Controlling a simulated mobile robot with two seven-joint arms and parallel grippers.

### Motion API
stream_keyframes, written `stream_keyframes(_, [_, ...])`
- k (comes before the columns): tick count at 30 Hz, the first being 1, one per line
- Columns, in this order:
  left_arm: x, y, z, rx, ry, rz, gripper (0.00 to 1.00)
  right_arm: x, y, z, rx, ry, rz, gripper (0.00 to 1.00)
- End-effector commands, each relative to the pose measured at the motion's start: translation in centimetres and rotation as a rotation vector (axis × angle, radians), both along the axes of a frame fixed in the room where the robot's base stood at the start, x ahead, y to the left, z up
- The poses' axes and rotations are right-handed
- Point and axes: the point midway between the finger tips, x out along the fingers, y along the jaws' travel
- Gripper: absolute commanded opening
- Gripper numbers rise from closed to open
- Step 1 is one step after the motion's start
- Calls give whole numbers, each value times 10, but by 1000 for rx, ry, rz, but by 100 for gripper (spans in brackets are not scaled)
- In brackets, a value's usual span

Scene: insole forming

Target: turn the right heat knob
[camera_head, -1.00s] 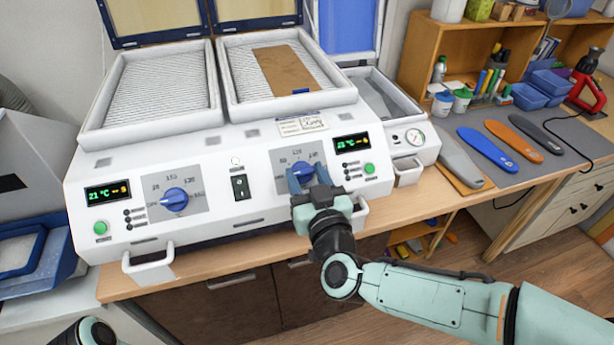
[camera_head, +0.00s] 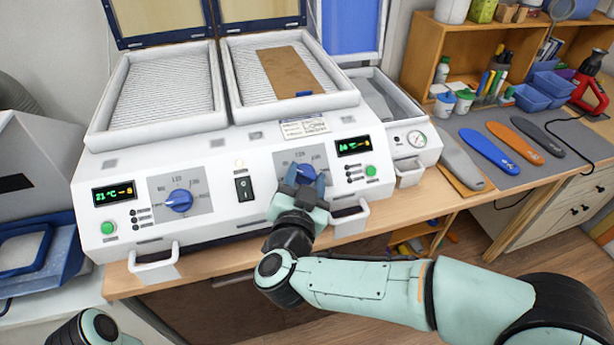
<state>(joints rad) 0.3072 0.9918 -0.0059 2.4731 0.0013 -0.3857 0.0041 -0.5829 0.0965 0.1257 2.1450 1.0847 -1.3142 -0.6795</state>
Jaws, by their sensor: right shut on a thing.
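The white heating machine (camera_head: 225,218) stands on the wooden bench with two open trays on top. The right heat knob (camera_head: 304,172) is blue and sits on a grey dial plate on the machine's front. My right gripper (camera_head: 306,180) is shut on this knob, its fingers on either side, hiding part of the knob and dial. The right display (camera_head: 353,146) above right is lit green. The left heat knob (camera_head: 179,201) is blue and untouched. Of my left arm only a piece shows at the bottom left; its gripper is out of view.
A brown sheet (camera_head: 278,72) lies in the right tray. A black switch (camera_head: 244,189) sits between the knobs. White handles (camera_head: 154,262) jut from the machine's front. Several insoles (camera_head: 487,151) lie on the bench at right, near a wooden shelf (camera_head: 446,48).

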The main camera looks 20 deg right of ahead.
Motion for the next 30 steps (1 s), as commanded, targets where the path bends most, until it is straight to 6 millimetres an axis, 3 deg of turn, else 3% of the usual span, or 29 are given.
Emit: stream_keyframes(30, [36,0,53,0,-41,0,43,9,7,9,580,20,-649,18])
